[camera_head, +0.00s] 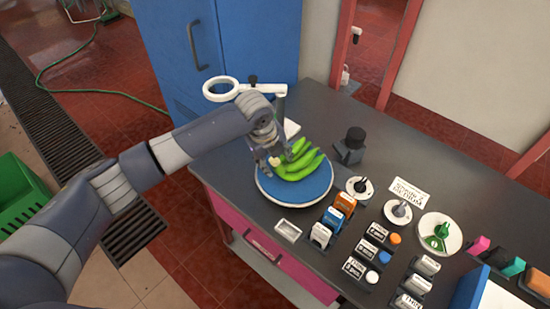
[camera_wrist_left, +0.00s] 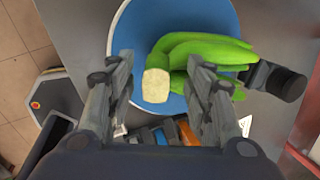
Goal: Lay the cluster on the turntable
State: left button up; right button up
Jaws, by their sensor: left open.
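The green banana cluster (camera_head: 298,160) lies on the blue turntable (camera_head: 290,190) on the dark bench. In the left wrist view its fingers (camera_wrist_left: 205,47) point right and its pale cut stem end (camera_wrist_left: 156,86) faces the camera. The turntable also shows there as a blue disc (camera_wrist_left: 150,25). My left gripper (camera_head: 268,158) is at the cluster's stem end, over the turntable's left part. In the left wrist view its two fingers (camera_wrist_left: 160,100) stand apart on either side of the stem end, open. My right gripper is not in view.
A white ring on a stand (camera_head: 221,89) is behind the turntable. A black knobbed block (camera_head: 351,146) stands right of it. A small white tray (camera_head: 288,230), stamps (camera_head: 338,214) and a green item on a round dish (camera_head: 440,234) crowd the bench to the front and right.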

pick_arm(q)
jog(key=v, duration=1.2)
